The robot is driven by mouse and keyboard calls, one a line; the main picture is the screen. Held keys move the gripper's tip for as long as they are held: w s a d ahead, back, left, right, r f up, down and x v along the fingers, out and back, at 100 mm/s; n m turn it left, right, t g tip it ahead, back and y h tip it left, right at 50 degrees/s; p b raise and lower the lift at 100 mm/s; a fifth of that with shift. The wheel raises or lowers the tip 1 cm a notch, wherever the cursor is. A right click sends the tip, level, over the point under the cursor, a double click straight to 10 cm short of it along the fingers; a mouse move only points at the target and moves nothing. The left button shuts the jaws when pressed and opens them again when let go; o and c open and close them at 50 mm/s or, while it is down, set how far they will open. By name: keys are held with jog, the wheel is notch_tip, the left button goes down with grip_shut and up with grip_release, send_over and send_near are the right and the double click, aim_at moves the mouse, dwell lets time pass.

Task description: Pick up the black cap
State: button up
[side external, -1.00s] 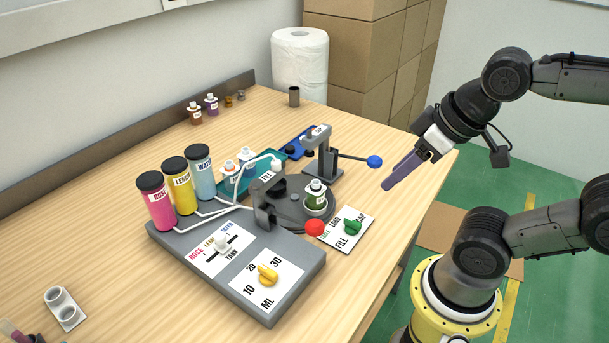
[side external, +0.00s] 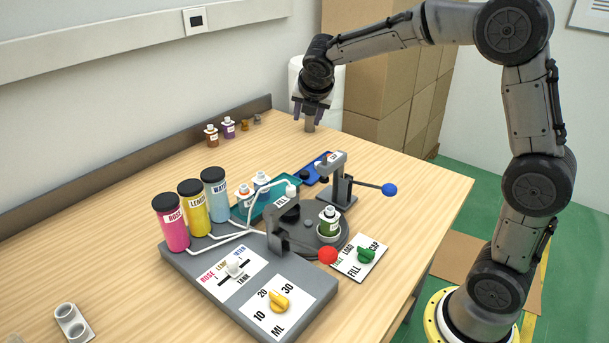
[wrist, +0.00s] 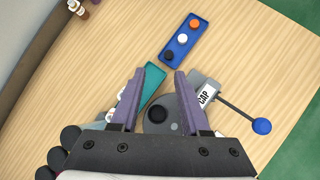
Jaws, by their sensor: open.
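The black cap (wrist: 172,57) lies in a narrow blue tray (wrist: 165,67), at the end nearest my gripper in the wrist view. A white cap (wrist: 182,38) and an orange cap (wrist: 194,23) lie beyond it in the same tray. My gripper (wrist: 166,73) is open and empty, its purple fingers pointing down with the black cap just past their tips in the picture. In the side external view my gripper (side external: 311,108) is high over the back of the table, and the blue tray (side external: 313,168) is partly hidden behind the capping press.
The capping press (side external: 342,185) has a lever with a blue ball (side external: 389,189), close to the tray. A teal tray (side external: 267,205) with bottles stands on the other side.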

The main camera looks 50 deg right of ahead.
jog(key=w+d+f+n+g, duration=0.1)
jog(key=w+d+f, duration=0.1)
jog(key=w+f, duration=0.35)
jog(key=g, duration=0.1)
send_near(304, 173)
jog(key=shift+x, duration=4)
jog(key=shift+c, duration=0.2)
grip_shut()
